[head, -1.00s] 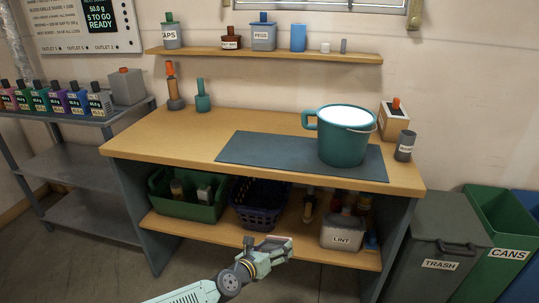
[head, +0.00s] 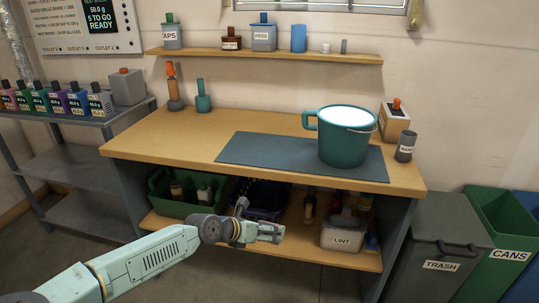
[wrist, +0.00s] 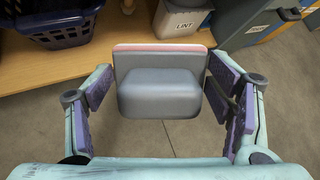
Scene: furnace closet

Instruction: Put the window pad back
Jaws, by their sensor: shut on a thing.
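The window pad (wrist: 160,92) seems to be the grey block with a flat back plate and a pinkish strip along its far edge in the wrist view. My gripper (wrist: 160,88) is shut on it, with a purple-padded finger at each side. In the head view my gripper (head: 268,232) is in front of the bench's lower shelf, left of the LINT bin. The pad is too small and too covered by the fingers to make out clearly there. I cannot tell which place the pad belongs to.
The bench (head: 180,140) holds a dark mat (head: 240,150) and a teal bucket (head: 342,145). The lower shelf (head: 300,250) holds a green crate (head: 165,205), a dark blue basket (wrist: 55,25) and the LINT bin (head: 340,235). TRASH (head: 440,240) and CANS (head: 505,235) bins stand right.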

